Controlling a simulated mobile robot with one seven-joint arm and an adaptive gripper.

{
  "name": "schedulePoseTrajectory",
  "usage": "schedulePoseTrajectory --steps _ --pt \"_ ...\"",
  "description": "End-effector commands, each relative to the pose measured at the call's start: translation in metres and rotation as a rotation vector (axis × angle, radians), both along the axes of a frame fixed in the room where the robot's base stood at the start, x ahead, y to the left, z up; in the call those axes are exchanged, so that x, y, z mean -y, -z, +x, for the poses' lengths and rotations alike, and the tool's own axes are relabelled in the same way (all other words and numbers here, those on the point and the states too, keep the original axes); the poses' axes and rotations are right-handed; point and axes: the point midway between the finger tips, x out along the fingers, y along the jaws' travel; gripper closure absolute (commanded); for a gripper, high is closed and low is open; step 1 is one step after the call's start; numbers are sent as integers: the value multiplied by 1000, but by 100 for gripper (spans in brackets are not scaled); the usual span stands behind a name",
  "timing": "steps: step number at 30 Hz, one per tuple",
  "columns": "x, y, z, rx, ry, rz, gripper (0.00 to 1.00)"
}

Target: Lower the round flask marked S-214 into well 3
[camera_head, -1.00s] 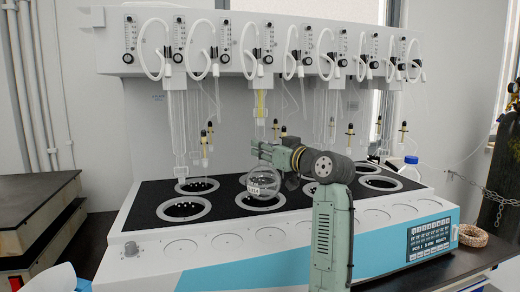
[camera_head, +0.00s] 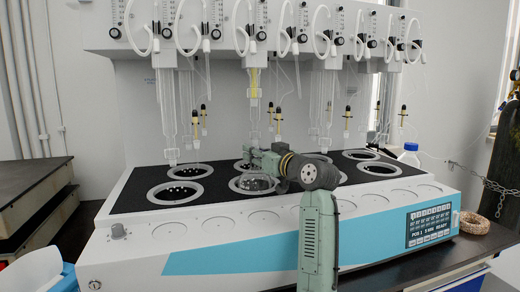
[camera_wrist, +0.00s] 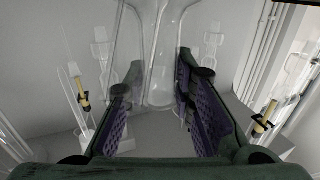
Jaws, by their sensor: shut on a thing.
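The clear round flask (camera_head: 256,183) is at the second front-row well from the left, with its bulb low inside the ring (camera_head: 236,189). Its marking is not readable now, and I cannot tell whether it rests on anything. My gripper (camera_head: 252,158) is shut on the flask's neck, just above the well. In the wrist view the clear glass neck (camera_wrist: 160,75) stands between the two purple-padded fingers of my gripper (camera_wrist: 157,95). I see no well numbers.
An empty front-left well (camera_head: 173,193) and a back-left well (camera_head: 188,171) lie beside it. Glass tubes (camera_head: 168,115) hang from the white upper panel (camera_head: 105,25) behind. A blue-capped bottle (camera_head: 409,154) stands at the right. My arm hides part of the deck.

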Motion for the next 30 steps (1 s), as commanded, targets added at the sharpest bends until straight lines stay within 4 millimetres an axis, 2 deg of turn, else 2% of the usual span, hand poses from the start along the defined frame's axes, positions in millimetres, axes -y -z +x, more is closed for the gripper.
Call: schedulePoseTrajectory --steps 30 --pt "0 10 -2 1 -1 1 100"
